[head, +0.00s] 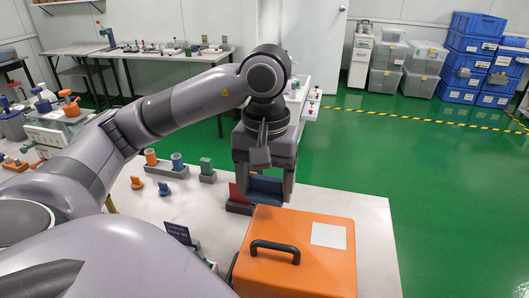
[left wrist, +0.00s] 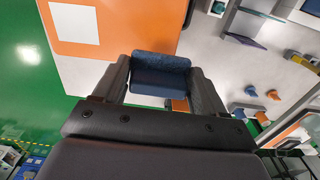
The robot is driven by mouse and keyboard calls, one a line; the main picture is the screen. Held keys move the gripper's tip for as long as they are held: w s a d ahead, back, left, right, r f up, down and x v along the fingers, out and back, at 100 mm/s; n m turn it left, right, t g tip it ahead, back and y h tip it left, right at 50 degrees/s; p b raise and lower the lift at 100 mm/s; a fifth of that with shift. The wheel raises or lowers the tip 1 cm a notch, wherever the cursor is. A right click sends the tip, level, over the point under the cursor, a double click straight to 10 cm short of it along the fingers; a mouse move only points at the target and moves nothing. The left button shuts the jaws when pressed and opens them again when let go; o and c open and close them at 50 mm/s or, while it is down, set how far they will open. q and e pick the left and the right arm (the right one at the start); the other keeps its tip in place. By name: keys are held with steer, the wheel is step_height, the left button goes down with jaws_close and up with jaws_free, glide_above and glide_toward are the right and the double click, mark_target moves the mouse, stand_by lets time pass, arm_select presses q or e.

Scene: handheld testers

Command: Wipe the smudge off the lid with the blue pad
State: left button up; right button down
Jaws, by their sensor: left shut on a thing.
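The orange case (head: 330,262) stands at the table's front, its lid facing up with a black handle and a white label (head: 328,236). The lid also shows in the left wrist view (left wrist: 125,30). I cannot make out a smudge on it. My left gripper (head: 265,194) points down just behind the lid's far edge. It is shut on the blue pad (head: 265,185), which spans between its fingers. The pad also shows in the left wrist view (left wrist: 160,72), overlapping the lid's edge there. I cannot tell whether it touches the lid. My right gripper is not in view.
A red item (head: 237,194) stands close beside the left gripper. Small orange, blue and green parts (head: 207,167) stand farther left on the white table (head: 350,205). A dark screen (head: 178,233) is left of the case. The table's right side is clear.

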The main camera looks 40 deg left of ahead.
arm_select(q)
step_height(320, 180, up, 3)
steer(key=shift+f+p, duration=0.1)
steer(key=shift+p, duration=0.85)
steer(key=shift+r+p, duration=0.4)
steer(key=shift+r, duration=0.15)
steer(key=shift+f, duration=0.1)
